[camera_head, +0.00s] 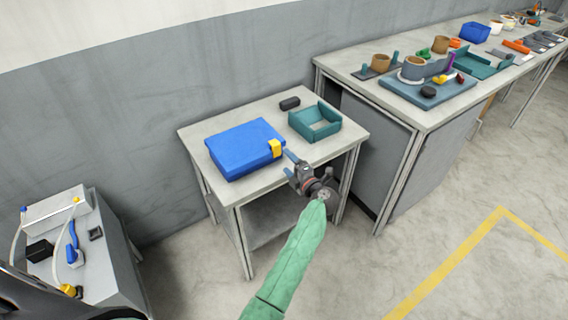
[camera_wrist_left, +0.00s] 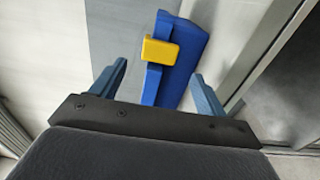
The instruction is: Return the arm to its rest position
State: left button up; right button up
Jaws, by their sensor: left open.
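My left arm, in a green sleeve, reaches out from the bottom of the head view. Its left gripper (camera_head: 288,162) hangs at the front right edge of the small table (camera_head: 189,132), with its blue fingers apart and nothing between them. In the left wrist view the open fingers (camera_wrist_left: 160,70) frame a blue case (camera_wrist_left: 180,82) with a yellow latch (camera_wrist_left: 160,52), seen beyond them and apart from them. In the head view the blue case (camera_head: 238,143) lies on the small table, just left of the gripper. My right gripper is not in view.
A teal open tray (camera_head: 299,124) and a black block (camera_head: 289,103) sit behind the gripper on the small table. A long bench (camera_head: 431,119) with several parts stands at right. A grey unit (camera_head: 112,268) with tubes stands at left. Floor at right is clear.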

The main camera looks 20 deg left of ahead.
pick_arm(q)
jog(key=s+d+m+t+h, duration=0.6)
jog(key=d+m+t+h, duration=0.35)
jog(key=m+h, duration=0.4)
jog(key=s+d+f+m+g+h, duration=0.7)
jog(key=s+f+m, duration=0.3)
jog(key=s+m, duration=0.15)
jog(key=s+a+f+m+g+y, duration=0.1)
jog(key=s+a+f+g, duration=0.2)
jog(key=s, duration=0.6)
jog(key=s+a+f+m+g+y, duration=0.2)
jog(key=s+f+g, duration=0.3)
jog(key=s, duration=0.5)
jog(key=s+a+f+m+g+y, duration=0.2)
jog(key=s+a+f+g, duration=0.2)
jog(key=s, duration=0.6)
jog(key=shift+a, duration=0.55)
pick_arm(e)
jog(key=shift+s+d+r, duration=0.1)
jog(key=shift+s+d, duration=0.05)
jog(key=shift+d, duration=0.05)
